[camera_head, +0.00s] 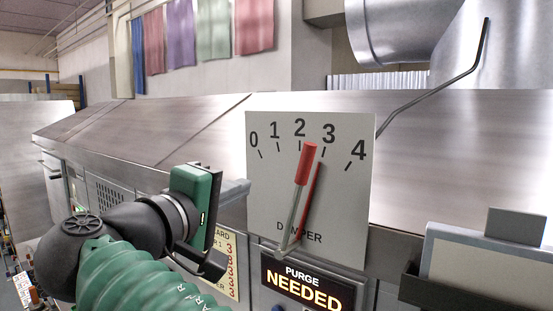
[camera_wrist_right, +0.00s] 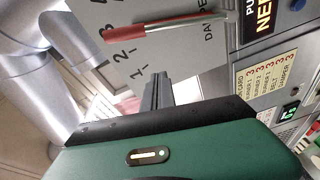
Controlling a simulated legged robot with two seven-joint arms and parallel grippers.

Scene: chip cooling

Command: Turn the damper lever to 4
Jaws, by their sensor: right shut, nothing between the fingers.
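The damper plate (camera_head: 265,205) is a pale panel marked 0 to 4. Its lever (camera_head: 307,165) has a red grip on a thin metal rod and stands upright, leaning slightly right, with its tip between the 2 and 3 marks. A thin red line beside it slants toward 3. My right gripper (camera_head: 240,190) is shut and empty, left of the lever by the plate's left edge. In the right wrist view its closed fingers (camera_wrist_right: 157,92) point toward the plate near the 1, apart from the lever's red grip (camera_wrist_right: 125,34). My left gripper is not in view.
A lit sign (camera_head: 303,288) below the plate reads "PURGE NEEDED". A card (camera_wrist_right: 270,80) lists settings, with damper 3. A bent metal rod (camera_head: 430,95) rises behind the plate's right side. A grey-framed panel (camera_head: 490,265) stands at lower right. Space left of the lever is open.

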